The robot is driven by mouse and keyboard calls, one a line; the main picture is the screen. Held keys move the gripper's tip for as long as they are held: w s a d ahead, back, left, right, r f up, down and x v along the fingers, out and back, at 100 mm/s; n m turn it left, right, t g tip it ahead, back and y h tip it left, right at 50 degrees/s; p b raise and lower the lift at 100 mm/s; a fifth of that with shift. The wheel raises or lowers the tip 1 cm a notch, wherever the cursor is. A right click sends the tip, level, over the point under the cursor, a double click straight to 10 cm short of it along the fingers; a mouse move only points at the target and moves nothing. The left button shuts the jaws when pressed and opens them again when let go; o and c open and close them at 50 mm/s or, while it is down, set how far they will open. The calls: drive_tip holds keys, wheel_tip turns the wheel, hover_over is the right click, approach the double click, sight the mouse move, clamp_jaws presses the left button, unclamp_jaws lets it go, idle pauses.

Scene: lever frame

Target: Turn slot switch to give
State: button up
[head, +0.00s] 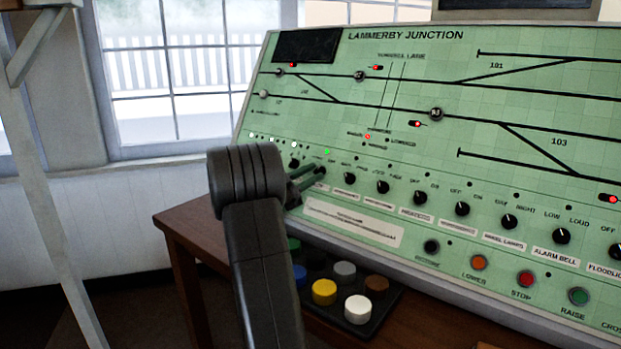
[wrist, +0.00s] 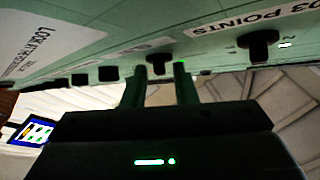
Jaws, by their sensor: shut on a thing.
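The green sloping signal panel (head: 350,110) carries a row of black rotary switches. My gripper (head: 308,179) reaches the left part of this row from the front. In the wrist view my gripper (wrist: 160,82) has its two fingers on either side of a black switch knob (wrist: 158,63) and is shut on it. The label by this knob is too small and slanted to read, so I cannot confirm that it is the slot switch or read its position. In the head view the fingers and wrist hide most of that knob.
Several switches continue to the right, including the alarm bell knob (head: 562,236). Below are the stop button (head: 526,279) and raise button (head: 579,296). A dark box with coloured buttons, including a yellow button (head: 324,291), stands on the wooden desk beside my arm.

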drive_tip(key=shift+r+m+g, duration=0.1)
drive_tip(key=shift+m+g, duration=0.4)
drive_tip(key=shift+m, duration=0.1)
drive_tip(key=o, duration=0.7)
drive_tip(key=shift+c, duration=0.2)
drive_tip(key=p+v, duration=0.1)
drive_tip(key=v, duration=1.2)
drive_tip(key=shift+a+f+p, duration=0.25)
drive_tip(key=shift+a+p, duration=0.1)
drive_tip(key=b+x, duration=0.1)
drive_tip(key=x, duration=1.2)
drive_tip(key=shift+d+r+b, duration=0.25)
drive_tip(key=shift+d+b, duration=0.1)
